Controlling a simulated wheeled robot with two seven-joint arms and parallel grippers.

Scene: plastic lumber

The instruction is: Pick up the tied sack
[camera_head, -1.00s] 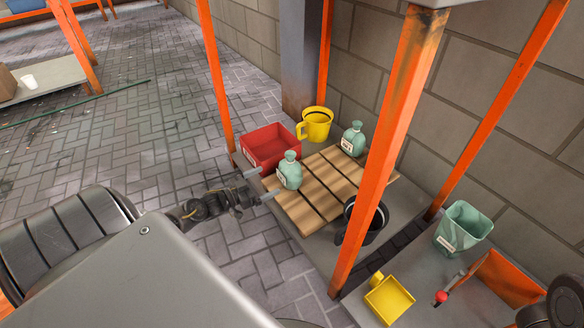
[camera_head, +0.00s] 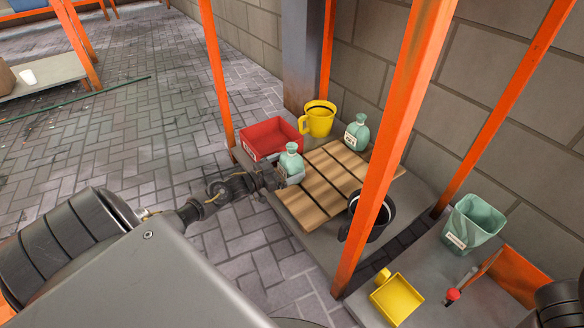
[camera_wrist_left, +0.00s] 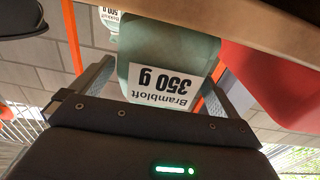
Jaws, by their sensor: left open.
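Two pale green tied sacks stand on the slatted wooden pallet. The nearer sack (camera_head: 291,164) is upright at the pallet's left edge, and the farther sack (camera_head: 357,134) is near the back. My left gripper (camera_head: 283,179) is at the nearer sack. In the left wrist view, upside down, the open left gripper (camera_wrist_left: 160,80) has one finger on each side of the nearer sack (camera_wrist_left: 170,55), labelled "Brambloft 350 g". Whether the fingers touch it I cannot tell. The farther sack (camera_wrist_left: 110,22) shows small behind, its label reading 500 g. My right gripper is out of view.
A red bin (camera_head: 270,138) and a yellow mug (camera_head: 318,118) stand just behind the nearer sack. A black mug (camera_head: 372,222) is at the pallet's right. Orange posts (camera_head: 375,150) frame the shelf. A green bucket (camera_head: 472,225) and yellow scoop (camera_head: 397,298) are farther right.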

